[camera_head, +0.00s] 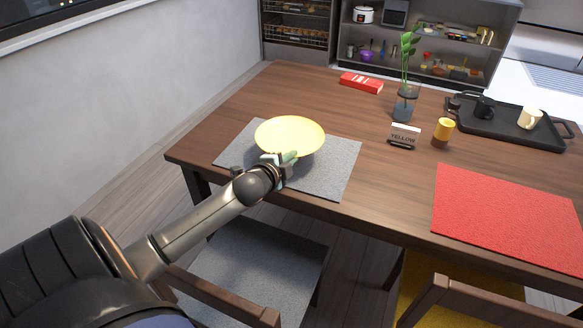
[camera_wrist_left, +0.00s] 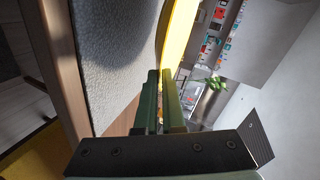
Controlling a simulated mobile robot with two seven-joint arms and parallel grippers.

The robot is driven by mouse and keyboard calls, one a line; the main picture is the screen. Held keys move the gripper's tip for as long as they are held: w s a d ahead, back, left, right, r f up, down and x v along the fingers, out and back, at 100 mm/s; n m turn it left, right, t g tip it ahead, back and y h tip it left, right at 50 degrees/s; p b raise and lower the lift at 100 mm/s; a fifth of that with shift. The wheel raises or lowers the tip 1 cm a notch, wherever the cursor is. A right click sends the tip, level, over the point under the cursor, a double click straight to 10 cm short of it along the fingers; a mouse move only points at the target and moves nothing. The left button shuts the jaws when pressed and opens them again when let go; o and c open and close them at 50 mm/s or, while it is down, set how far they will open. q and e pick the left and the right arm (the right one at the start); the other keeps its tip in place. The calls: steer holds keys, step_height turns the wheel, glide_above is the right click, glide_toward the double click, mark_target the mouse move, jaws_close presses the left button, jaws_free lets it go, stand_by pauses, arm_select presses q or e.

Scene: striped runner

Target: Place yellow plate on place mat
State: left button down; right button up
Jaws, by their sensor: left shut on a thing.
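The yellow plate (camera_head: 290,135) is over the grey place mat (camera_head: 337,178) at the left end of the table. In the left wrist view, the plate's yellow edge (camera_wrist_left: 178,45) runs along the gripper, and the grey mat (camera_wrist_left: 115,50) lies beside it with a dark shadow. My left gripper (camera_head: 284,159) is shut on the plate's near rim. Its fingers show in the left wrist view (camera_wrist_left: 162,103). The shadow suggests the plate is slightly above the mat, but I cannot tell the exact gap. My right gripper is not in view.
A red place mat (camera_head: 508,217) lies at the right. Chairs (camera_head: 245,275) line the near edge.

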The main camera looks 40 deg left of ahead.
arm_select(q)
steer(key=shift+w+a+f, duration=0.5)
steer(key=shift+w+f, duration=0.15)
steer(key=shift+f, duration=0.1)
steer(key=shift+w+a+f, duration=0.15)
steer(key=shift+w+f, duration=0.05)
steer(key=shift+f, duration=0.15)
step_height(320, 180, down, 3)
steer(key=shift+w+f+b, duration=0.1)
steer(key=shift+f+b, duration=0.05)
steer(key=shift+b, duration=0.6)
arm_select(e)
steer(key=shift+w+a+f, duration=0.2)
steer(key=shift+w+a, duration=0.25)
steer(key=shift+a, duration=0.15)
arm_select(q)
steer(key=c, duration=1.3)
jaws_free()
steer(key=shift+f, duration=0.15)
steer(key=shift+p+v, duration=1.15)
steer(key=shift+v, duration=4.95)
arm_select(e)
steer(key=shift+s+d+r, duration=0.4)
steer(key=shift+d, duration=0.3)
